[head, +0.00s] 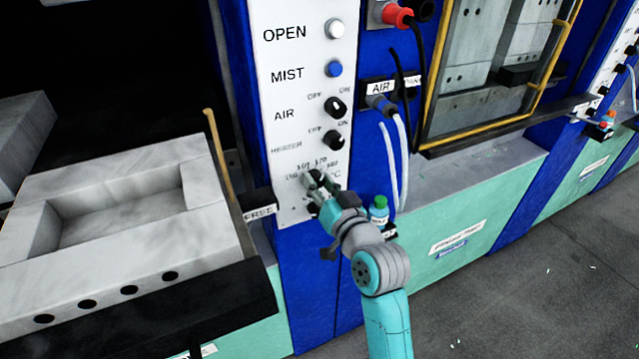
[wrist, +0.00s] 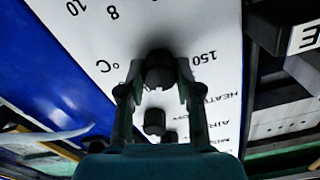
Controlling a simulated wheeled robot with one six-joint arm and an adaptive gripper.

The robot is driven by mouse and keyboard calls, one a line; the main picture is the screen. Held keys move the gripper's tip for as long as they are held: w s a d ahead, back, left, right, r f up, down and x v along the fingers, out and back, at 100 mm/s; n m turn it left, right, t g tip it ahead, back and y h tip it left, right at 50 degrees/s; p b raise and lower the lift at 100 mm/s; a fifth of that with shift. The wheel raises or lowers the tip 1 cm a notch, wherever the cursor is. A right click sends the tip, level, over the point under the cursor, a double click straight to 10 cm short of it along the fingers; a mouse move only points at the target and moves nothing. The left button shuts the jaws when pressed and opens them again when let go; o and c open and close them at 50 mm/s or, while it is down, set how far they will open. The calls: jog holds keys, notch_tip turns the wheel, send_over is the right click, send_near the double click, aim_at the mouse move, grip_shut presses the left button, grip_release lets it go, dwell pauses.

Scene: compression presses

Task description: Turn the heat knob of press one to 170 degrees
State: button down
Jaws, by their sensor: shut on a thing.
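The heat knob (wrist: 160,70) is a round black knob low on the white control panel (head: 303,60). In the head view my gripper (head: 318,184) is at the temperature dial near the panel's bottom and mostly covers the knob. In the wrist view my gripper (wrist: 158,84) has one finger on each side of the knob and is shut on it. The dial's 150 mark and the °C sign show beside the knob, upside down. Other dial numbers above the knob are small in the head view. The knob's pointer cannot be made out.
Above the dial are the HEATER switch (head: 333,139), AIR switch (head: 335,106), blue MIST button (head: 334,69) and white OPEN button (head: 336,29). A grey mould (head: 110,195) lies left.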

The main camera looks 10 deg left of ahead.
jog(key=shift+n, duration=0.4)
jog(key=c, duration=0.8)
grip_release()
jog(key=v, duration=1.2)
